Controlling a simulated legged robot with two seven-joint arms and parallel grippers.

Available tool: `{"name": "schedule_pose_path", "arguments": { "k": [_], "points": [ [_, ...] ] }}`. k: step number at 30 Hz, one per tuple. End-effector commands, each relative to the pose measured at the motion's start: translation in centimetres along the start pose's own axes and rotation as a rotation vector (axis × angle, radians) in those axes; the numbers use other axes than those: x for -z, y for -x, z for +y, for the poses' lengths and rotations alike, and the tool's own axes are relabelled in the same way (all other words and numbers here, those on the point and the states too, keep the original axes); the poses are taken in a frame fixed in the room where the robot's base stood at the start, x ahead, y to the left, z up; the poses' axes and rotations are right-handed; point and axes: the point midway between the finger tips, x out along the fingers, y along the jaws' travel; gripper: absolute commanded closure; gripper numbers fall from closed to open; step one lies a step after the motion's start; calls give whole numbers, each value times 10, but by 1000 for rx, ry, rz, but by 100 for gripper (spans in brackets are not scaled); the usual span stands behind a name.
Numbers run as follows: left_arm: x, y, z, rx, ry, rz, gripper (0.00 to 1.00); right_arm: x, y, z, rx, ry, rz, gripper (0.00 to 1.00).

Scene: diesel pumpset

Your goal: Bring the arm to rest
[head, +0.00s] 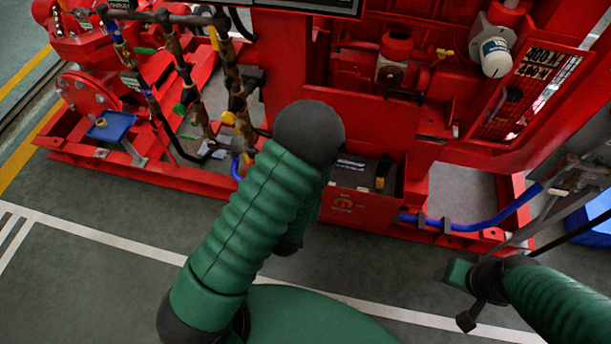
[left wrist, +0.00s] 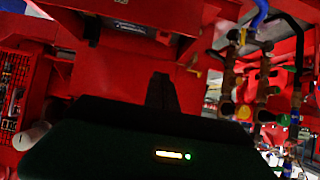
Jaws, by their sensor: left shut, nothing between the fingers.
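My left arm (head: 245,235), in a green ribbed sleeve, rises from the bottom of the head view to a black rounded joint (head: 309,132), then bends down. Its gripper is hidden behind the arm there. In the left wrist view, my left gripper (left wrist: 162,92) shows as dark fingers held together, with nothing visible between them. Red pumpset panels lie beyond it. My right arm (head: 555,300) comes in at the lower right. Its dark end, with my right gripper (head: 462,295), is above the grey floor; its finger opening is unclear.
The red diesel pumpset (head: 225,70) fills the back, with pipes and valves at left. A battery box (head: 362,205) is near my left arm. A blue hose (head: 470,226) runs along the base at right. A blue bin (head: 588,228) stands far right. Grey floor in front is open.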

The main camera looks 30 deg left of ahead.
Motion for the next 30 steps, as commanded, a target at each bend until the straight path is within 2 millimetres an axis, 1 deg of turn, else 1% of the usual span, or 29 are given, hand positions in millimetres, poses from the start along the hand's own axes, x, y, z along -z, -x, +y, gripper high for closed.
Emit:
{"name": "schedule_pose_path", "arguments": {
  "k": [1, 3, 9, 19, 23, 26, 29, 30],
  "points": [
    [3, 6, 0, 1, -1, -3, 100, 2, 11, 0, 0, 0, -1, 41],
    [2, 7, -1, 1, 1, -1, 100, 3, 13, 0, 0, 0, -1, 41],
    [-2, 6, 0, 0, 2, 1, 100, 2, 11, 0, 0, 0, -1, 41],
    [0, 6, 0, -1, 3, -3, 100, 2, 11, 0, 0, 0, -1, 41],
    [6, 7, 6, -13, 25, -87, 100, 2, 12, 0, 0, 0, -1, 41],
    [14, 19, 16, -49, 33, -232, 100, 2, 12, 0, 0, 0, -1, 41],
    [21, 44, 22, -91, 4, -388, 100, 2, 11, 0, 0, 0, -1, 41],
    [23, 56, 23, -106, -15, -440, 100, 2, 11, 0, 0, 0, -1, 41]
  ]
}}
